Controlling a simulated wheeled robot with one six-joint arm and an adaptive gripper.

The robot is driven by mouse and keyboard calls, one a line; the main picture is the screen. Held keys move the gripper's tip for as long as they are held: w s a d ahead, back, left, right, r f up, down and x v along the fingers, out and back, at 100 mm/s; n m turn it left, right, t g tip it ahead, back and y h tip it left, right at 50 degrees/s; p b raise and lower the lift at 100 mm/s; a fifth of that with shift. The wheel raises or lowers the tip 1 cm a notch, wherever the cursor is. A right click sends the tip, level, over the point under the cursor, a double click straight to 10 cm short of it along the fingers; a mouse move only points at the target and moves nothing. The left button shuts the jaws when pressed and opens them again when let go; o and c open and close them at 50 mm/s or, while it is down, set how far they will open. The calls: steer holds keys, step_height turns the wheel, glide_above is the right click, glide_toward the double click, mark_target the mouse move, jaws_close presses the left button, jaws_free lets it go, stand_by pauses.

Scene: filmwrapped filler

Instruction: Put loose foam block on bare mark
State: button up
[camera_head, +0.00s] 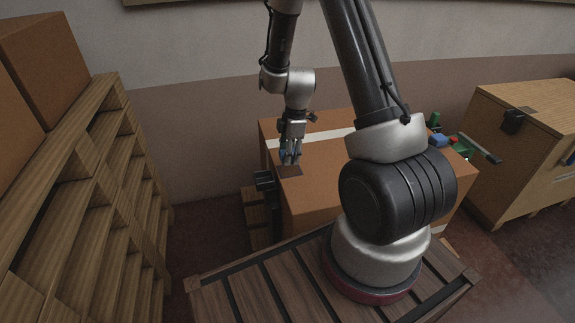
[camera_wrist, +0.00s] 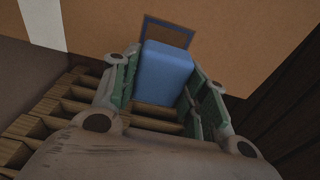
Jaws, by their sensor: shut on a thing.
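A blue block (camera_wrist: 165,72), which looks like the foam block, sits between the fingers of my gripper (camera_wrist: 163,92) in the wrist view. My gripper is shut on it. In the head view my gripper (camera_head: 290,159) hangs above the left end of a large cardboard box (camera_head: 330,190). A dark rectangular mark (camera_head: 290,171) lies on the box top just below the fingers. In the wrist view the mark's dark outline (camera_wrist: 168,20) shows beyond the block, which hides its near part. I cannot tell whether the block touches the box.
A white tape strip (camera_head: 324,137) crosses the box top. Small blue (camera_head: 437,140), red and green items stand at the box's right end, partly behind my arm. A wooden chest (camera_head: 500,150) is at right. Wooden pallets (camera_head: 90,190) with cartons stand at left.

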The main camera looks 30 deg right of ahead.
mark_target(290, 171)
steer(key=shift+f, duration=2.2)
steer(key=shift+f, duration=0.1)
steer(key=o, duration=0.8)
steer(key=shift+o, duration=0.2)
steer(key=r, duration=0.4)
steer(key=d+r, duration=0.1)
steer(key=r, duration=0.7)
steer(key=shift+s+d+r, duration=0.2)
steer(key=shift+d, duration=0.05)
steer(key=s+r+m+t, duration=0.2)
steer(key=s+r+m, duration=0.35)
steer(key=r, duration=0.85)
steer(key=s+r+m+t, duration=0.1)
steer(key=s+r+m, duration=0.4)
steer(key=s, duration=0.4)
steer(key=s+r+m+t+h, duration=0.1)
steer(key=s+r+m, duration=0.4)
steer(key=s, duration=0.4)
steer(key=shift+r, duration=0.2)
